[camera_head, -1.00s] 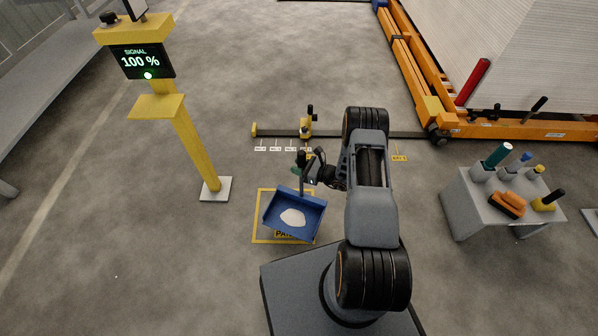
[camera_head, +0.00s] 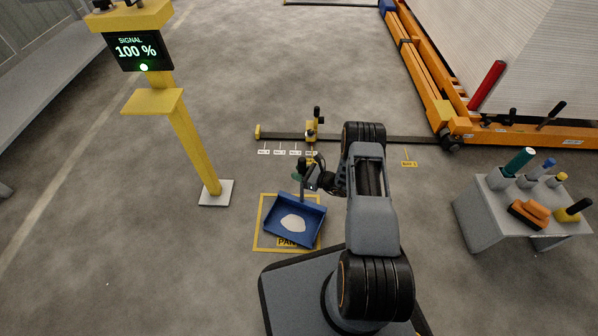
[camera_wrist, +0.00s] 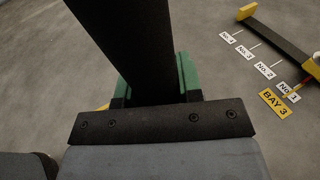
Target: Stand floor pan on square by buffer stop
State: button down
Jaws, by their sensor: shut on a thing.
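The blue floor pan (camera_head: 311,234) with a pale patch of material in it is over the yellow-outlined square (camera_head: 257,225) marked "PAN" in the head view. Whether the pan touches the floor, I cannot tell. My gripper (camera_head: 304,178) is shut on the pan's upright dark handle, above the pan. In the wrist view the handle (camera_wrist: 135,50) rises between the green finger pads (camera_wrist: 188,75). The buffer stop (camera_head: 257,132) is a small yellow block at the left end of the dark floor rail.
A yellow signal post (camera_head: 185,140) reading 100 % stands to the left. A grey table (camera_head: 485,205) with bottles and an orange brush is to the right. An orange gantry frame (camera_head: 430,90) is at the back right. Open floor lies left of the square.

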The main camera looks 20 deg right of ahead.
jog(key=shift+w+f, duration=0.1)
jog(key=shift+f, duration=0.3)
jog(key=shift+a, duration=0.1)
jog(key=c, duration=0.8)
grip_release()
jog(key=shift+f, duration=0.1)
